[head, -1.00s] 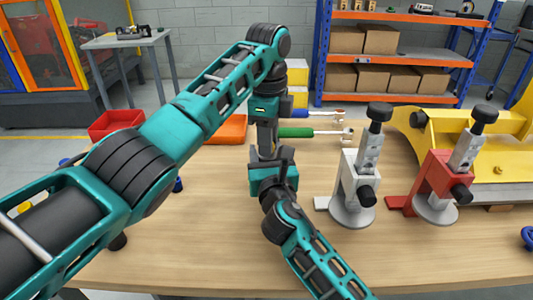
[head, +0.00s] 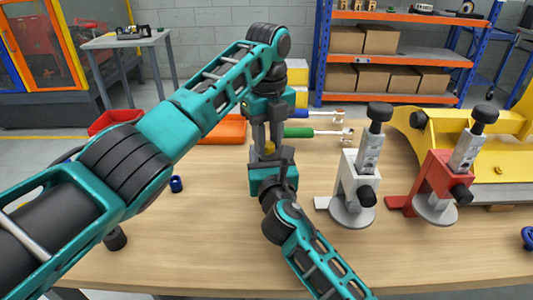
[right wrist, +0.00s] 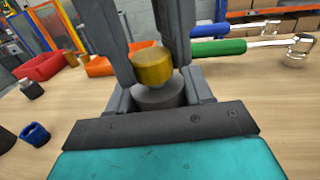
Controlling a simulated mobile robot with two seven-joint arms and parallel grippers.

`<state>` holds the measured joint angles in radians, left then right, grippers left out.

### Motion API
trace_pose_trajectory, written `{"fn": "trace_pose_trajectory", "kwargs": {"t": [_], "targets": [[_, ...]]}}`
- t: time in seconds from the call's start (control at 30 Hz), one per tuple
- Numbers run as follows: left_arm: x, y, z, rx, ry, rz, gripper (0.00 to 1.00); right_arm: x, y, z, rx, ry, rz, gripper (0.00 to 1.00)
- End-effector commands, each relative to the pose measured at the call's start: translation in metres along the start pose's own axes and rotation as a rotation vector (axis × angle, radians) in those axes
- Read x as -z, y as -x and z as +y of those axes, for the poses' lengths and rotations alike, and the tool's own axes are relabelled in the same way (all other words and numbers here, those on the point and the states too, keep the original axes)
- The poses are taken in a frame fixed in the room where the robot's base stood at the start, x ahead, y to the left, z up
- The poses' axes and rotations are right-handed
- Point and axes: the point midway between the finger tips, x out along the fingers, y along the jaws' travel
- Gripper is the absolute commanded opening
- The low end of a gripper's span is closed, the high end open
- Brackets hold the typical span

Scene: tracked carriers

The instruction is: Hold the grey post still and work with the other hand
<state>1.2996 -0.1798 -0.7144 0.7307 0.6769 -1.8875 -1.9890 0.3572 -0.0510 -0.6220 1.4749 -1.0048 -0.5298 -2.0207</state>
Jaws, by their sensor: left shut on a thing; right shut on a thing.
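The grey post (right wrist: 158,97) shows in the right wrist view as a short, thick grey cylinder, upright between my right gripper's fingers. My right gripper (head: 271,158) is shut on it above the table. A brass-coloured cap (right wrist: 153,66) sits on top of the post; a little of it also shows in the head view (head: 270,147). My left gripper (head: 268,141) points down from above, its two dark fingers on either side of the cap, shut on it. I cannot tell whether the cap is threaded; the post's lower part is hidden.
A grey clamp stand (head: 347,185) and a red one (head: 433,178) stand to the right, before a yellow bracket (head: 515,150). Green-handled (head: 297,132) and blue-handled (right wrist: 212,29) tools lie behind. A blue ring (head: 176,184) lies left.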

Motion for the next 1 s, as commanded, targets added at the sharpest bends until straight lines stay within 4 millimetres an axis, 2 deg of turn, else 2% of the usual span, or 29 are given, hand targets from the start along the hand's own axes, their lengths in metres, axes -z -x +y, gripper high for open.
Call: {"fn": "trace_pose_trajectory", "kwargs": {"t": [0.2,0.63,1.0], "targets": [[-0.0008,0.0015,0.0,0.001,-0.236,-0.004,0.09,0.0008,0.0001,-0.0006,0.001,0.001,0.002,0.0],[-0.0008,0.0018,-0.0003,0.002,-0.308,-0.004,0.09,0.0011,0.0001,-0.0006,0.001,0.001,0.002,0.0],[-0.0014,0.0023,-0.0002,0.001,-0.789,-0.006,0.09,0.0013,0.0002,-0.0006,0.001,0.001,0.003,0.0]]}}
